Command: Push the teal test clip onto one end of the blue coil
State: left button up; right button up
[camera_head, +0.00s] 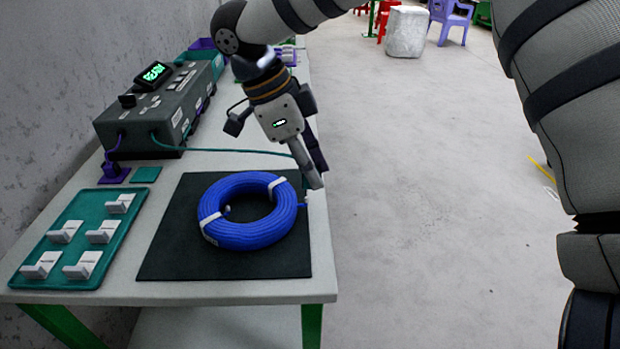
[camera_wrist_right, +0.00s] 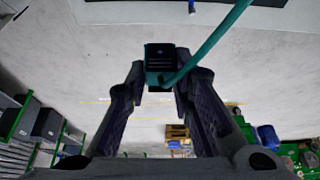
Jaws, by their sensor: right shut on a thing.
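The blue coil (camera_head: 247,236) lies on the black mat (camera_head: 165,262), bound with white ties. One short blue end (camera_head: 302,206) sticks out at its right side, and another stub shows inside the ring. My right gripper (camera_head: 314,180) points down at the table's right edge, just behind and above that right end. It is shut on the teal test clip (camera_wrist_right: 160,66), which shows between the fingertips in the right wrist view with a dark face. In the head view the fingers mostly hide the clip. The clip appears apart from the coil end. My left gripper is out of view.
A teal lead (camera_head: 225,150) runs from the grey tester (camera_head: 165,108), whose display reads READY, to the clip. A teal tray (camera_head: 50,250) with several white clips stands at the left. Open floor lies right of the table (camera_head: 230,292).

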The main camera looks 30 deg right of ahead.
jog(key=s+a+r+p, duration=0.25)
jog(key=s+r, duration=0.25)
jog(key=s, duration=0.3)
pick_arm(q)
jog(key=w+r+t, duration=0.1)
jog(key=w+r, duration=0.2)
pick_arm(e)
jog(key=b, duration=0.3)
send_over(307, 198)
notch_tip(307, 198, down, 6)
jog(key=shift+r, duration=0.25)
jog(key=shift+w+f, duration=0.15)
jog(key=shift+f, duration=0.05)
notch_tip(307, 198, down, 3)
jog(key=shift+r, duration=0.1)
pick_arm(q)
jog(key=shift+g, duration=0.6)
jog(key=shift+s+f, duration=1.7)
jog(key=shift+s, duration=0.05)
pick_arm(e)
jog(key=shift+f, duration=0.85)
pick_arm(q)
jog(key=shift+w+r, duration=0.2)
pick_arm(e)
jog(key=shift+f, duration=0.25)
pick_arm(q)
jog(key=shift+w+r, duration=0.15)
pick_arm(e)
jog(key=shift+f, duration=1)
